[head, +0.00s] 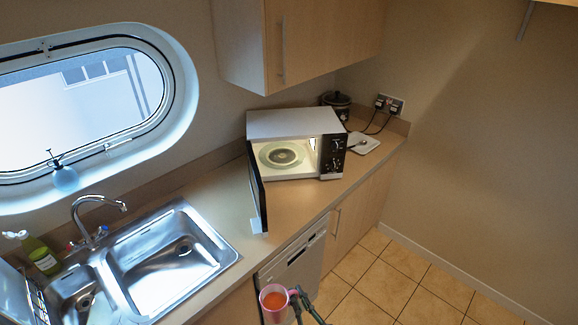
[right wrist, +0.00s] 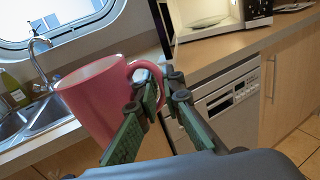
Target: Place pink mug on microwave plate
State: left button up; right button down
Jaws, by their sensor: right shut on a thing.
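The pink mug (head: 274,303) is at the bottom middle of the head view, in front of the counter, with orange-brown contents. It also shows large in the right wrist view (right wrist: 98,98), slightly tilted there. My right gripper (head: 299,296) is shut on the mug's handle; its green fingers (right wrist: 160,105) show in the right wrist view. The microwave (head: 295,124) stands on the counter with its door (head: 257,187) swung open to the left. The round microwave plate (head: 281,155) lies inside, bare and lit. My left gripper is not in view.
A steel sink (head: 172,258) with a tap (head: 90,215) is to the left. A dishwasher (head: 297,260) is under the counter. A dark pot (head: 337,103) and a white board (head: 361,143) sit right of the microwave. An upper cabinet (head: 300,42) overhangs it.

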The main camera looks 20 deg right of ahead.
aim_at(285, 157)
jog(key=u, duration=0.4)
jog(key=k, duration=0.1)
jog(key=z, duration=1.45)
jog(key=i, duration=1.15)
jog(key=u, duration=0.6)
jog(key=i, duration=0.45)
jog(key=u, duration=0.55)
